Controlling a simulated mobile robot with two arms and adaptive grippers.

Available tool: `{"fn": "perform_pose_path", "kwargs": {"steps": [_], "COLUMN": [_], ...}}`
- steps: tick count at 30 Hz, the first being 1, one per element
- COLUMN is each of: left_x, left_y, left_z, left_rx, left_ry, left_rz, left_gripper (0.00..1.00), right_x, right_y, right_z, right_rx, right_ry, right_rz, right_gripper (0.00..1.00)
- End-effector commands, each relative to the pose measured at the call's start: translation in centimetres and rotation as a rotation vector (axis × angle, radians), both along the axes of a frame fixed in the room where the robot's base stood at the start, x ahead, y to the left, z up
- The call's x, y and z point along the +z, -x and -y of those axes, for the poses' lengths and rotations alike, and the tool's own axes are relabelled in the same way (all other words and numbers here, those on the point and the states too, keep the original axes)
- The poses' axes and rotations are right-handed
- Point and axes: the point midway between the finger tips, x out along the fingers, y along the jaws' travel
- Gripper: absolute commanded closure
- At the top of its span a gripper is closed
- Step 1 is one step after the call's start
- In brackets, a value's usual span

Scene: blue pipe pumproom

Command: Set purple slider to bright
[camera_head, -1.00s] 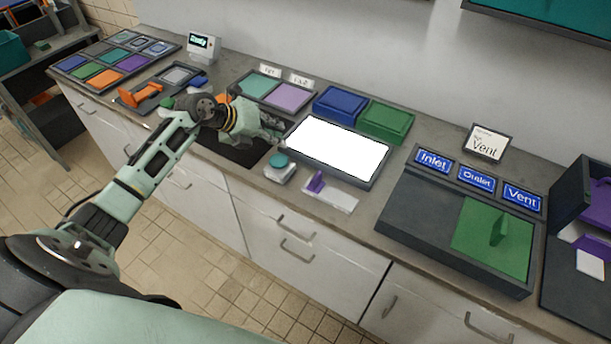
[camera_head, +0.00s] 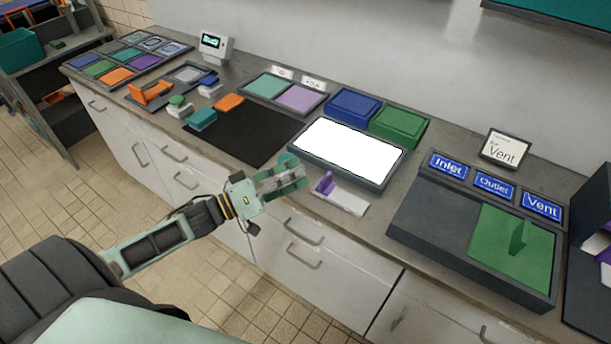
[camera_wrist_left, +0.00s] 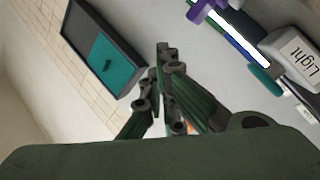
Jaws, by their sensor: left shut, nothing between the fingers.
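The purple slider (camera_head: 325,184) stands at the left end of its white track plate (camera_head: 348,201) on the counter's front part. It also shows at the top edge of the left wrist view (camera_wrist_left: 203,9), partly cut off. My left gripper (camera_head: 300,178) is shut and empty, just left of the slider with a small apparent gap. Its fingers (camera_wrist_left: 163,52) show closed together in the left wrist view. No brightness wording on the track is readable. My right gripper is in neither view.
A lit white panel (camera_head: 347,148) lies behind the slider. A teal knob (camera_head: 287,160) is partly hidden behind my left gripper. A white block marked "Light" (camera_wrist_left: 294,52) shows in the wrist view. A dark tray with a green plate (camera_head: 513,246) stands to the right.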

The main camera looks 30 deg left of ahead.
Motion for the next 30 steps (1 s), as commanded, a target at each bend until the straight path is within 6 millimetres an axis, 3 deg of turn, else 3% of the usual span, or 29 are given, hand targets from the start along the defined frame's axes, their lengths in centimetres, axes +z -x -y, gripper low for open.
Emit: {"fn": "perform_pose_path", "kwargs": {"steps": [6,11,24,30], "left_x": [-4.2,-6.0,-6.5,-6.3], "left_y": [1.6,2.3,2.4,1.1], "left_z": [-2.7,-3.7,-4.0,-3.6], "left_rx": [0.119,0.17,0.186,0.185], "left_ry": [0.459,0.647,0.704,0.705], "left_rz": [-0.297,-0.409,-0.44,-0.436], "left_gripper": [1.0,1.0,1.0,1.0], "right_x": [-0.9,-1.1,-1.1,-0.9], "right_y": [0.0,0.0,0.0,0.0], "right_z": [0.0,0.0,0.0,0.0], "right_rx": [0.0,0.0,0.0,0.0], "right_ry": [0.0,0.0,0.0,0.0], "right_rz": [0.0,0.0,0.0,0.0], "right_gripper": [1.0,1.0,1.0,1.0]}}
